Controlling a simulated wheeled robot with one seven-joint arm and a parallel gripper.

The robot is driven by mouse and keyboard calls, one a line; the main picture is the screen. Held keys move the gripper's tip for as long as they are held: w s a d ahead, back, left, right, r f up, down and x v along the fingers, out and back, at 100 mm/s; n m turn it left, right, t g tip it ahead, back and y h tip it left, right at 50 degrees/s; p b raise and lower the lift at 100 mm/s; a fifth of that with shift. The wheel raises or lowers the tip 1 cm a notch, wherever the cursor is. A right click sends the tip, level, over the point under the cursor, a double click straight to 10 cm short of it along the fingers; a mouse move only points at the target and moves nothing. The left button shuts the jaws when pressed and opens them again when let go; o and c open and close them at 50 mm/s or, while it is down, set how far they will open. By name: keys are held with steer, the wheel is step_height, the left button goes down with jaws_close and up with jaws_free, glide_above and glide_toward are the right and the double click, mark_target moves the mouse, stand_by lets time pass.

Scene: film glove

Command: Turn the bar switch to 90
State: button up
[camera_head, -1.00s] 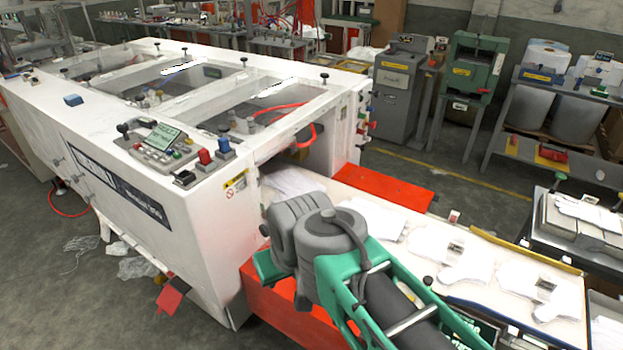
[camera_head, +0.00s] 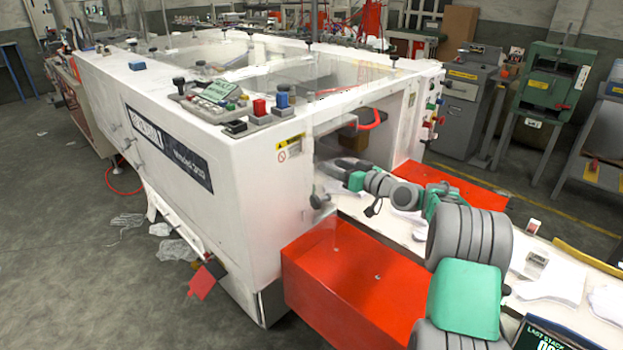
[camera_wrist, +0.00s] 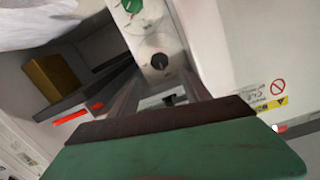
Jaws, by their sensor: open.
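In the wrist view a dark round knob (camera_wrist: 159,61), which looks like the bar switch, sits on a pale grey plate. A green knob (camera_wrist: 132,6) is above it. The switch's exact angle and markings are too small to read. My gripper (camera_wrist: 160,88) is open and empty, its two dark fingers pointing toward the plate on either side of the dark knob's line, seemingly short of it. In the head view my gripper (camera_head: 336,172) is at the white machine's (camera_head: 225,150) front opening. I cannot tell whether it touches anything.
A red box (camera_head: 350,285) stands below the opening, and a white conveyor table with gloves runs to the right. A console (camera_head: 225,95) with buttons is on the machine top. In the wrist view a yellow box (camera_wrist: 55,78) and a warning label (camera_wrist: 278,87) show nearby.

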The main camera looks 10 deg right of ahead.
steer(key=w+a+f+y+p, duration=0.1)
steer(key=w+a, duration=0.3)
steer(key=w, duration=0.2)
steer(key=shift+w+a+f+t, duration=0.2)
steer(key=shift+a+t, duration=0.05)
steer(key=shift+t, duration=0.05)
jaws_close()
stand_by(0.4)
